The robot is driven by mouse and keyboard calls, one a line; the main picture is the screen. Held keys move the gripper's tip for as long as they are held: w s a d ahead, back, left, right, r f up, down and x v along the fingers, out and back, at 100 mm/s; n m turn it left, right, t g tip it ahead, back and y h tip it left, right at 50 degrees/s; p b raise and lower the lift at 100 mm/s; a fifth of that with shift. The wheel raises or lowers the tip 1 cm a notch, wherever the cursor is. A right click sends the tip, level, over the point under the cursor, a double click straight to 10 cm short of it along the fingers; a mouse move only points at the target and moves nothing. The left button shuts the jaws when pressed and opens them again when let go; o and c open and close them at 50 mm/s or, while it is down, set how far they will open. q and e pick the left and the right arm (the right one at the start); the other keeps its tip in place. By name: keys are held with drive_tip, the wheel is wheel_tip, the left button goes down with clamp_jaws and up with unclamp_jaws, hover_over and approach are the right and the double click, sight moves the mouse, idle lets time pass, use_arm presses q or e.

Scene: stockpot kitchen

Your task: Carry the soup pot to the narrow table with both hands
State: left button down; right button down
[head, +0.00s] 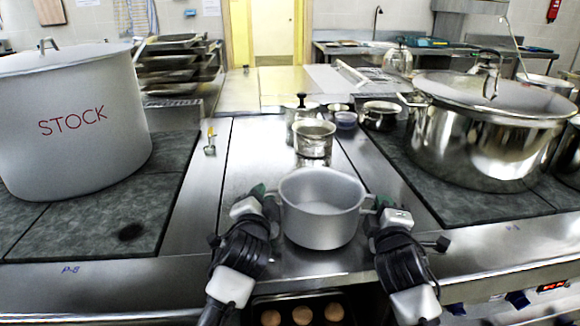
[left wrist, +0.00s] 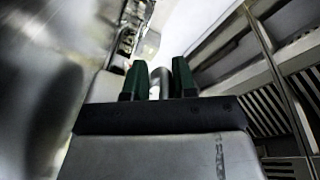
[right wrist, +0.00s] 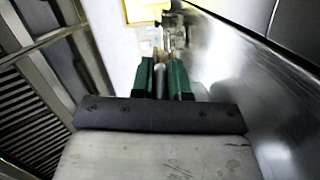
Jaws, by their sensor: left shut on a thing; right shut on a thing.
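The soup pot (head: 321,232) is a small grey metal pot with two side handles, upright and empty inside, at the front middle of the steel counter. My left gripper (head: 268,203) is shut on its left handle. In the right wrist view the green fingers (right wrist: 168,78) hold that handle. I cannot tell whether the pot's base touches the counter. I cannot make out which surface is the narrow table.
A large STOCK pot (head: 75,125) stands left and a big lidded steel pot (head: 490,135) right. Small pots (head: 313,138) stand just behind the soup pot. An opening with round brown items (head: 302,314) lies below the counter's front edge.

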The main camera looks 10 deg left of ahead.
use_arm(q)
drive_tip(key=shift+d+f, duration=0.1)
drive_tip(key=shift+f, duration=0.2)
use_arm(e)
drive_tip(key=shift+a+f, duration=0.2)
use_arm(q)
drive_tip(key=c, duration=1.3)
unclamp_jaws()
drive_tip(key=shift+f, duration=0.1)
use_arm(e)
drive_tip(key=c, duration=1.5)
unclamp_jaws()
use_arm(q)
drive_tip(key=o, duration=0.4)
drive_tip(key=shift+a, duration=0.2)
use_arm(e)
drive_tip(key=o, duration=0.4)
use_arm(q)
drive_tip(key=o, duration=0.8)
drive_tip(key=shift+a, duration=0.1)
use_arm(e)
drive_tip(key=shift+d, duration=0.2)
